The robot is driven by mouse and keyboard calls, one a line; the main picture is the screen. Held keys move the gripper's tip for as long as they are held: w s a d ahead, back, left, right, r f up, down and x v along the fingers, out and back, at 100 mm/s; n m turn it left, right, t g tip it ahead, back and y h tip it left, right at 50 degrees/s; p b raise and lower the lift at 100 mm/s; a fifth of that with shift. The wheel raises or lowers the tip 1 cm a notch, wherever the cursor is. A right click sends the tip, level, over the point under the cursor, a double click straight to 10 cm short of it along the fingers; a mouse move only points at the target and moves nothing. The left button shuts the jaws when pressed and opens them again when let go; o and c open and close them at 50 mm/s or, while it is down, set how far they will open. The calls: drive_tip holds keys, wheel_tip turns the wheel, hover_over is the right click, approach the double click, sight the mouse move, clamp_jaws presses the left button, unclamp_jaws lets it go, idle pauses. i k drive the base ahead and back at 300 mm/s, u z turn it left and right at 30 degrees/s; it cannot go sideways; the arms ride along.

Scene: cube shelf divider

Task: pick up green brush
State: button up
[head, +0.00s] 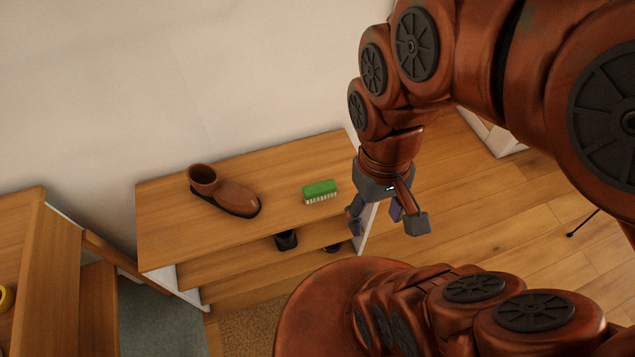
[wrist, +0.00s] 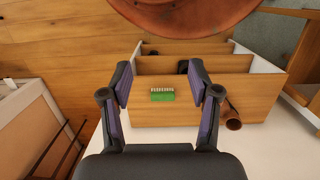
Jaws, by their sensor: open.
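The green brush (head: 320,188) lies on the wooden top of a low shelf, near its right end, with its pale bristles facing the front. It also shows in the wrist view (wrist: 162,96), between and beyond the fingertips. My gripper (head: 387,225) is open and empty, to the right of the brush and off the shelf's right end in the head view. In the wrist view the two fingers (wrist: 161,88) stand wide apart, and the brush is not touched.
Dark items (head: 286,240) sit on lower shelves. A wall stands behind the shelf. Another wooden unit (head: 60,270) is at the left. The wooden floor at the right is mostly clear.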

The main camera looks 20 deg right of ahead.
sight(312, 193)
drive_tip(key=k, duration=1.25)
drive_tip(key=u, duration=0.9)
drive_tip(key=i, duration=1.2)
drive_tip(key=z, duration=0.25)
